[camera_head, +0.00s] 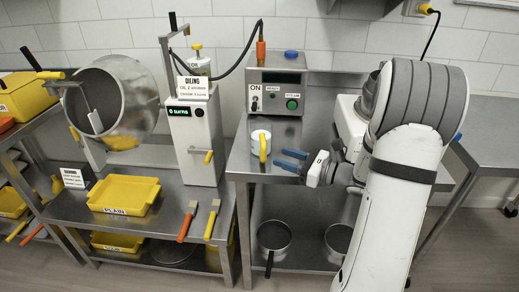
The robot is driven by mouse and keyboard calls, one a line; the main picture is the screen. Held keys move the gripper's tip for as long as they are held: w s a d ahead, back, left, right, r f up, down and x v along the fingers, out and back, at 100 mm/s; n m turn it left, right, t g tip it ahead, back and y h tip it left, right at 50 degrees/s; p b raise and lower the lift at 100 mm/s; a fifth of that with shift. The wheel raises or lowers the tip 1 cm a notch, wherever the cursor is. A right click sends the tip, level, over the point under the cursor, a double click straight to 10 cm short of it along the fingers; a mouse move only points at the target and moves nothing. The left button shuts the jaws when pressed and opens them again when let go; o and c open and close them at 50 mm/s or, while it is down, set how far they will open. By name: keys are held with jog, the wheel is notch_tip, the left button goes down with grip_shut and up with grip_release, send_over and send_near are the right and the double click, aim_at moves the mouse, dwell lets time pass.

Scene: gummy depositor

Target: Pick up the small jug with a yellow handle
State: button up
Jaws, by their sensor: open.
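The small white jug (258,140) with a yellow handle (263,147) stands upright on the steel table, near its left front edge. The handle faces the camera. My gripper (276,160) has blue fingers and comes in from the right, low over the table's front edge. Its fingers are open and empty, pointing left toward the jug. A small gap seems to lie between the fingertips and the handle.
A grey control box (277,95) stands behind the jug. A white oiling machine (196,135) stands at left, beside a yellow tray (123,195) and brushes (211,221). Pans (274,236) sit on the shelf below. A steel drum (125,90) is further left.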

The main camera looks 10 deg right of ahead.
aim_at(263, 160)
jog(key=shift+w+a, duration=0.2)
jog(key=shift+w, duration=0.2)
jog(key=x, duration=0.7)
jog(key=shift+s+a+f, duration=0.1)
jog(key=shift+s+f, duration=0.1)
jog(key=shift+f, duration=0.15)
jog(key=shift+c, duration=0.2)
grip_shut()
